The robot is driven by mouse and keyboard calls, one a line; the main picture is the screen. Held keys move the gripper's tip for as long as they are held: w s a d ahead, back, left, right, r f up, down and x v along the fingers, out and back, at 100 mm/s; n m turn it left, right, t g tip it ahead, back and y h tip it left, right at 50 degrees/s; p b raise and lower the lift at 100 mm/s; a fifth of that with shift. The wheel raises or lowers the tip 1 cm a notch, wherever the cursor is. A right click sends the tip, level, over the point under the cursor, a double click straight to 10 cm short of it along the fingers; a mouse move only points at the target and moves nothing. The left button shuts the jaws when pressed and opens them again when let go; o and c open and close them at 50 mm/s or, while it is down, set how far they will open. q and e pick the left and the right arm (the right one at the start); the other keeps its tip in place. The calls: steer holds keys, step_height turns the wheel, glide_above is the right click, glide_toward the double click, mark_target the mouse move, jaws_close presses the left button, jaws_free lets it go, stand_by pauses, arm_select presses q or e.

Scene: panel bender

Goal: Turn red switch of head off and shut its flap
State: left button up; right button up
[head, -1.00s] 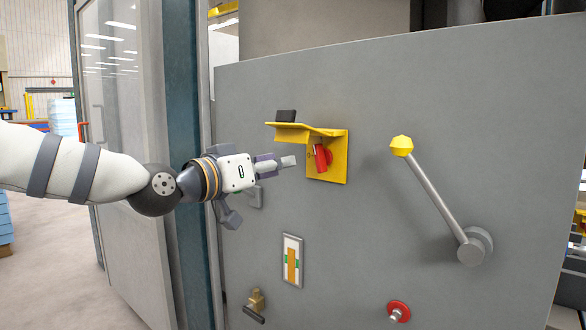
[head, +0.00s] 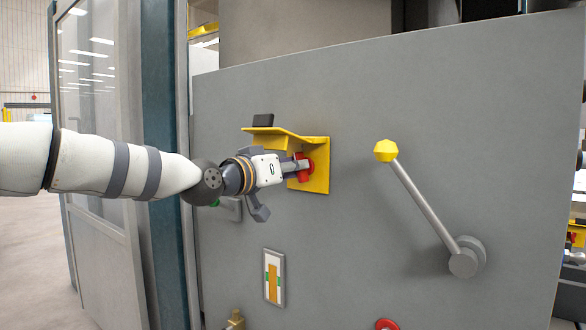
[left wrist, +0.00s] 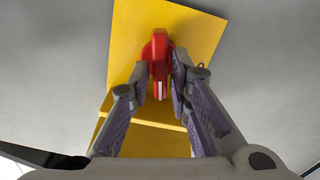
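The red switch (head: 305,168) sits on a yellow plate (head: 320,180) on the grey machine panel. The yellow flap (head: 285,136) sticks out above the switch, raised. My left gripper (head: 297,167) is at the switch, under the flap. In the left wrist view, the fingers of my left gripper (left wrist: 161,85) stand on either side of the red switch (left wrist: 160,60). The right finger is very close to it or touching, and a slim gap shows on the left. My right gripper is out of view.
A lever with a yellow knob (head: 386,151) stands out to the right of the plate. Below are a framed indicator (head: 273,277), a brass fitting (head: 235,320) and a red button (head: 387,324). A glazed cabinet door (head: 95,110) is at left.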

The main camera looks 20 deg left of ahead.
arm_select(q)
jaws_close()
steer(key=shift+n, duration=0.4)
steer(key=shift+a+f+n+p, duration=0.1)
steer(key=shift+n+p, duration=0.05)
steer(key=shift+n, duration=3.4)
steer(key=shift+f+n+p, duration=0.1)
steer(key=shift+n+p, duration=0.05)
steer(key=shift+n, duration=3.4)
